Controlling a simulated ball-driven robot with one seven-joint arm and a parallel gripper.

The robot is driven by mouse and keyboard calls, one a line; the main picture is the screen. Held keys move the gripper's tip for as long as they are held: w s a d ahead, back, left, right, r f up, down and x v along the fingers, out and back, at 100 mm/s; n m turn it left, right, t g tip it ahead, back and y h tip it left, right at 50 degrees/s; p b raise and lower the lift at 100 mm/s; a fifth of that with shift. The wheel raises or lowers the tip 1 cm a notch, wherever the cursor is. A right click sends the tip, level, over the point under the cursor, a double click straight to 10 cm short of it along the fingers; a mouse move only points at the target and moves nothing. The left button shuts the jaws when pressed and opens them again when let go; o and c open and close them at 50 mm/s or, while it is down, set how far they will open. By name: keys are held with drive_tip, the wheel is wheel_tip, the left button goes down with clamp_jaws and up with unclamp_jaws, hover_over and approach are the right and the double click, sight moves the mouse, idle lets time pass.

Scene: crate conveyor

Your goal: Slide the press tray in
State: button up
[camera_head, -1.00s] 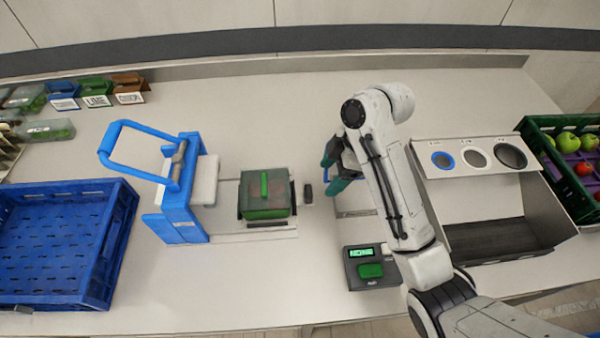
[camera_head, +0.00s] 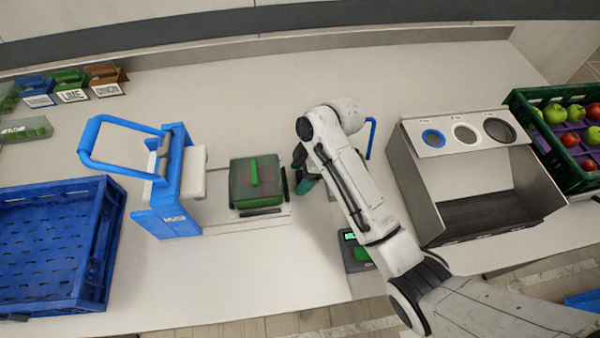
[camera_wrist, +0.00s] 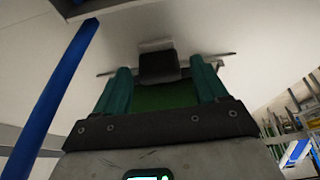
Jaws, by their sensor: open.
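The blue press (camera_head: 172,195) stands left of centre with its blue lever handle raised. Its tray (camera_head: 262,222) lies out to the right of the press, bearing a green lidded box (camera_head: 256,180). My gripper (camera_head: 302,172) is at the tray's right end, partly covered by my arm. In the wrist view my gripper (camera_wrist: 160,80) is open, with two green fingers apart. A dark block (camera_wrist: 158,66), seemingly the tray's handle, shows between and just beyond the fingertips. I cannot tell whether they touch it. The handle is hidden in the head view.
A blue crate (camera_head: 112,245) is at the left. A small scale (camera_head: 357,254) is partly behind my arm. A metal bin with round holes (camera_head: 408,165) and a green fruit crate (camera_head: 516,101) stand at the right. Small labelled boxes (camera_head: 72,95) are at back left.

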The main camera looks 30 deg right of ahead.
drive_tip(key=shift+a+f, duration=0.15)
drive_tip(key=shift+f, duration=0.15)
drive_tip(key=shift+c, duration=0.3)
clamp_jaws()
